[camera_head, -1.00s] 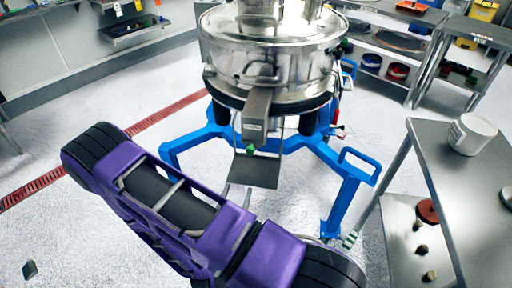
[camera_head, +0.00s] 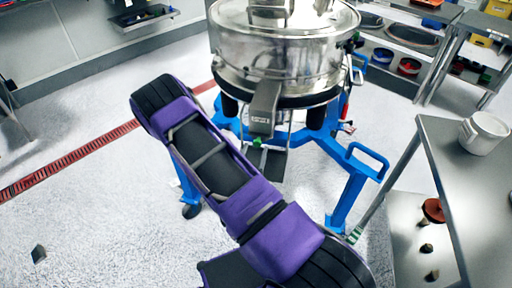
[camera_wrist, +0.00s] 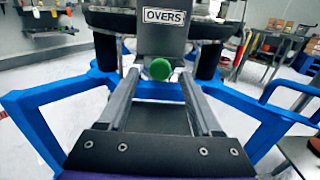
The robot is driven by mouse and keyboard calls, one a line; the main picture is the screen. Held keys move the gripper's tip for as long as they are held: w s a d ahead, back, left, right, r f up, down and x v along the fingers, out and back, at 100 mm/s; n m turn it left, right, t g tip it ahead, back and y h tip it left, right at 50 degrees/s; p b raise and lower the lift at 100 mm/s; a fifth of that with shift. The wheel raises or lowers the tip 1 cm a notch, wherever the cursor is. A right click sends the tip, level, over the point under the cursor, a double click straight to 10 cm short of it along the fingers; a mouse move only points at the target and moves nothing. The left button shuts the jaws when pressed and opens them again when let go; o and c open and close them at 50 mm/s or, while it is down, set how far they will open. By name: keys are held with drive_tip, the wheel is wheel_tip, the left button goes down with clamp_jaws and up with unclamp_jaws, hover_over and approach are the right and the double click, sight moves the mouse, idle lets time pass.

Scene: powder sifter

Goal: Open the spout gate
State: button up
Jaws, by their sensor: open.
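The steel sifter's spout (camera_head: 264,108) slopes down from the drum. In the wrist view the spout (camera_wrist: 161,43) carries an "OVERS" label and is straight ahead. A round green knob (camera_wrist: 158,69) is at its lower end; it shows small in the head view (camera_head: 256,142). My gripper (camera_wrist: 159,76) is open, its two grey fingers pointing forward toward the spout, with the knob appearing between the fingertips. I cannot tell whether the fingers touch it. A dark plate (camera_wrist: 158,118) shows below the knob, between the fingers.
The sifter drum (camera_head: 285,50) stands on a blue wheeled frame (camera_head: 345,205), with frame tubes on both sides of my gripper. A steel table (camera_head: 460,175) with a white container (camera_head: 483,133) is at the right.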

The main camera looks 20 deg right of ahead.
drive_tip(key=shift+x, duration=1.05)
clamp_jaws()
idle(0.7)
